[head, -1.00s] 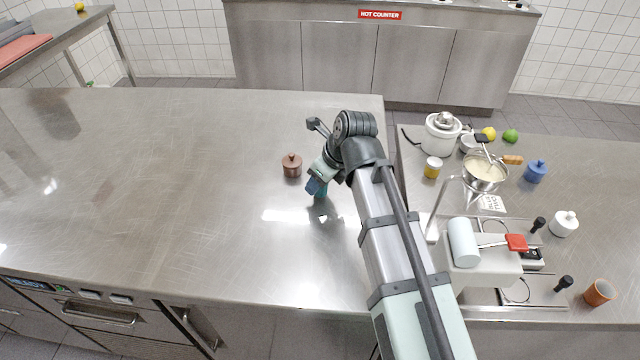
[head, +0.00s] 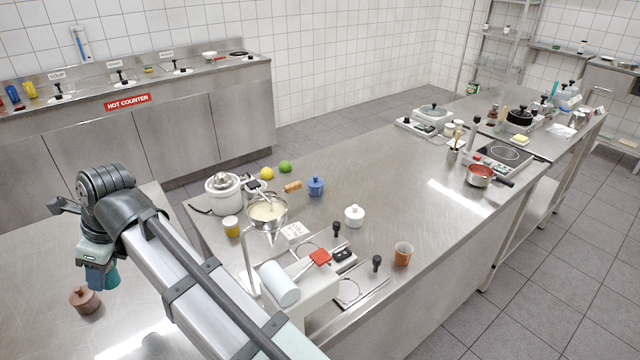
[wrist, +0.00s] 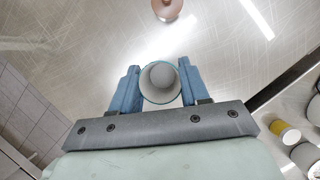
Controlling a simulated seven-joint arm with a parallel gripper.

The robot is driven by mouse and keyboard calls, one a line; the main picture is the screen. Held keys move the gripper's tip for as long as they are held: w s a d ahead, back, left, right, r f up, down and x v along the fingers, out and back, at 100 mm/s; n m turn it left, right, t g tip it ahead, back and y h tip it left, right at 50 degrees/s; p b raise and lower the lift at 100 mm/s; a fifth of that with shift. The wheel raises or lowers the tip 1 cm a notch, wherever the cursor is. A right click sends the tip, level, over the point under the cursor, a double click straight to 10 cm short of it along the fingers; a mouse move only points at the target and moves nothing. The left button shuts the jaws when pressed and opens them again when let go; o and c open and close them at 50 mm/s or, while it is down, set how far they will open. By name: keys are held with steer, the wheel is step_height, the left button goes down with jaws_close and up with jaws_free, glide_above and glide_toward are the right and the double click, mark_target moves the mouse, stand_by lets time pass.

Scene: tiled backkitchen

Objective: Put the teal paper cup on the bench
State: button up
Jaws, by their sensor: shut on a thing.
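The teal paper cup (head: 112,277) hangs from my gripper (head: 102,272) at the left of the head view, above a steel worktop. In the wrist view the cup's open mouth (wrist: 160,82) faces the camera, between the two blue fingers of my gripper (wrist: 160,85). The fingers are shut on the cup's sides. Whether the cup's base touches the steel top (head: 40,265) under it cannot be told. A second steel bench (head: 400,170) stretches away to the right in the head view.
The bench's middle is clear.

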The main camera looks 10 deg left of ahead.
step_height(320, 180, up, 18)
steer(key=w+d+m, duration=0.1)
steer(key=w+d, duration=0.9)
steer(key=w, duration=0.2)
steer(key=shift+w+d+f+t, duration=0.2)
steer(key=shift+w+f+t, duration=0.05)
steer(key=shift+t, duration=0.05)
steer(key=shift+m+t, duration=0.3)
steer(key=shift+m, duration=0.5)
steer(key=w+d, duration=0.3)
steer(key=d, duration=0.1)
steer(key=w+d, duration=0.3)
steer(key=d, duration=0.1)
steer(key=w+d, duration=0.3)
steer(key=d, duration=0.1)
steer(key=shift+w, duration=0.1)
steer(key=w+d+m, duration=0.1)
steer(key=w+d, duration=0.2)
steer(key=d, duration=0.7)
steer(key=w+d+m+t, duration=0.1)
steer(key=w+d, duration=0.2)
steer(key=d, duration=0.6)
steer(key=w+d+m, duration=0.1)
steer(key=w+d, duration=0.2)
steer(key=d, duration=0.7)
steer(key=shift+s+d+f, duration=0.1)
steer(key=shift+f, duration=6.9)
steer(key=shift+s+d+f, duration=0.1)
steer(key=shift+f, duration=6.9)
